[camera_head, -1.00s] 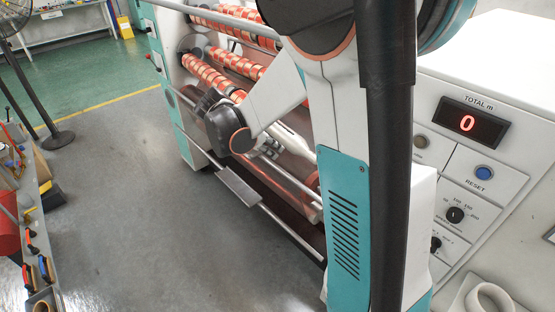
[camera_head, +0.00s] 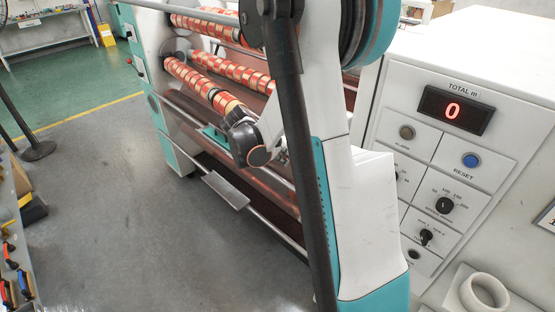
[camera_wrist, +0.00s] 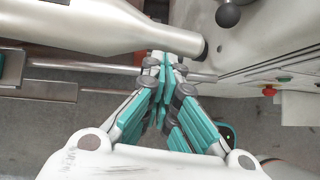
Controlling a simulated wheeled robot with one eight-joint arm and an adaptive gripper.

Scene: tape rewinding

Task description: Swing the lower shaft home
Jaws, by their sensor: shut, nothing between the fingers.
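In the head view, a lower shaft (camera_head: 190,78) carries red and gold rings. Its left end is near the far side frame (camera_head: 155,85), and its near end is hidden behind my wrist. In the wrist view, a pale tapered tube (camera_wrist: 85,25) with a dark end lies across the upper left; I cannot tell whether it is part of the lower shaft. My gripper (camera_wrist: 166,60) has teal fingers, closed together and empty. Its tips are at the tube's lower edge in the picture; contact is unclear. In the head view, my gripper (camera_head: 214,136) is partly hidden below the ringed shafts.
Another ringed shaft (camera_head: 235,70) lies behind, and an upper one (camera_head: 205,24) above. A footboard (camera_head: 226,190) sits on a low rail. The wrist view shows a black ball knob (camera_wrist: 228,14) and a red button (camera_wrist: 269,91).

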